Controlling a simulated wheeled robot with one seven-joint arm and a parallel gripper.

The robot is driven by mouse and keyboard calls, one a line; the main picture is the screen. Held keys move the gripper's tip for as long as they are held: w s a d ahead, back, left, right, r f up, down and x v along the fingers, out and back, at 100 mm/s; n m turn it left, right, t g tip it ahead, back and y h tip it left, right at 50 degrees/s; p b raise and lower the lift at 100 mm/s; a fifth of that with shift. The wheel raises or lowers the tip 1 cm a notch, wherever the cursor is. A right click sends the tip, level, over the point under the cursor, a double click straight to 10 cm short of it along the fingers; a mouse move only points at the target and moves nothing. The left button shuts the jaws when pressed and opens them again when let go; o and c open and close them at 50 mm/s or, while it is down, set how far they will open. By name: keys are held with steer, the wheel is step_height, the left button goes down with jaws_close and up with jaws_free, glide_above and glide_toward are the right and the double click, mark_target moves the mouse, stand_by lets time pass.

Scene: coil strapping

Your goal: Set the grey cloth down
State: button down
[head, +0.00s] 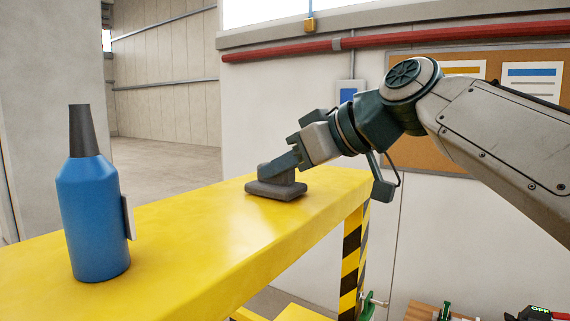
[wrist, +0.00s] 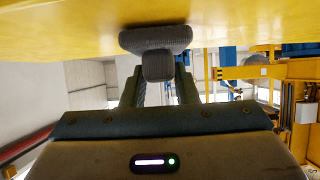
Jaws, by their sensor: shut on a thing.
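The grey cloth (head: 276,190) is a dark grey folded pad with a raised lump on top. It is on or just at the yellow table top (head: 190,232), near its far right end; I cannot tell whether its full weight rests there. My gripper (head: 284,168) reaches down to it from the upper right and is shut on the raised lump. In the wrist view the cloth (wrist: 157,40) lies against the yellow surface, with its lump (wrist: 158,66) between my two fingers (wrist: 159,84).
A blue bottle (head: 92,215) with a dark nozzle stands upright at the left of the table. The table between bottle and cloth is clear. A wall with a red pipe (head: 400,40) and a cork board (head: 480,110) is behind. A striped leg (head: 352,260) supports the right end.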

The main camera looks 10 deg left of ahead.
steer(key=c, duration=1.1)
jaws_free()
steer(key=shift+f, duration=0.1)
steer(key=b+v, duration=0.1)
steer(key=v, duration=1.1)
steer(key=shift+d, duration=0.1)
